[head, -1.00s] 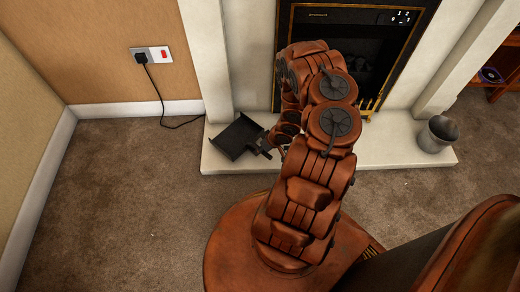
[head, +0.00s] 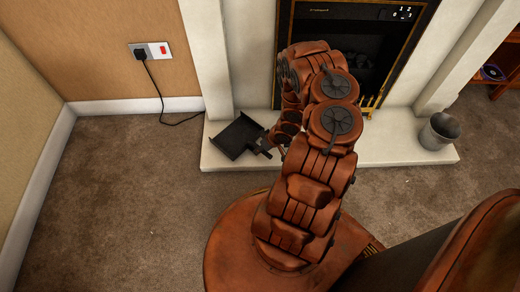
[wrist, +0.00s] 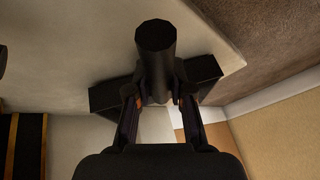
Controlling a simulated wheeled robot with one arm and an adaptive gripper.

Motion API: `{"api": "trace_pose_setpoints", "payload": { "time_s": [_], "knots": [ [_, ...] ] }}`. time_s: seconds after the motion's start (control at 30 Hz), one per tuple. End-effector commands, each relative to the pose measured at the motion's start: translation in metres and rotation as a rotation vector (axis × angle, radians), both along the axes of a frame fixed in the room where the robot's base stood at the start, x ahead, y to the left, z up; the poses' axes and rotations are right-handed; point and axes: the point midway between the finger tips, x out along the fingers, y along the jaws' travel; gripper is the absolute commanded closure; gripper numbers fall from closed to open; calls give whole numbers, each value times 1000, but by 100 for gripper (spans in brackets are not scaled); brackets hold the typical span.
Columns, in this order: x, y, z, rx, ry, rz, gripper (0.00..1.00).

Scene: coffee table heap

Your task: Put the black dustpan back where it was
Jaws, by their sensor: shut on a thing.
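The black dustpan (head: 238,138) is at the left end of the pale hearth in the head view, its pan toward the left and its handle toward my arm. In the wrist view the round end of its dark handle (wrist: 155,38) sits between my fingers, with the pan behind it. My gripper (wrist: 158,98) is shut on the handle. In the head view my gripper (head: 270,148) is partly hidden by my arm. I cannot tell whether the dustpan rests on the hearth or is just above it.
The pale hearth (head: 400,152) runs below the fireplace (head: 345,60). A grey bucket (head: 439,131) stands at its right end. A black plug and cable (head: 160,95) hang from the wall socket at left. The brown carpet at left is clear.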

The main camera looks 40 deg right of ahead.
Motion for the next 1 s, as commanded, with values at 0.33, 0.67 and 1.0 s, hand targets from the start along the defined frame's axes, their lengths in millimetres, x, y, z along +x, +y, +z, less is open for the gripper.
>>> {"api": "trace_pose_setpoints", "payload": {
  "time_s": [0.33, 0.67, 1.0],
  "knots": [
    [0, 0, -3, 0, 0, 1, 64],
    [0, 0, -3, 0, 0, 1, 50],
    [-6, -5, 9, -4, 2, 2, 50]
  ]
}}
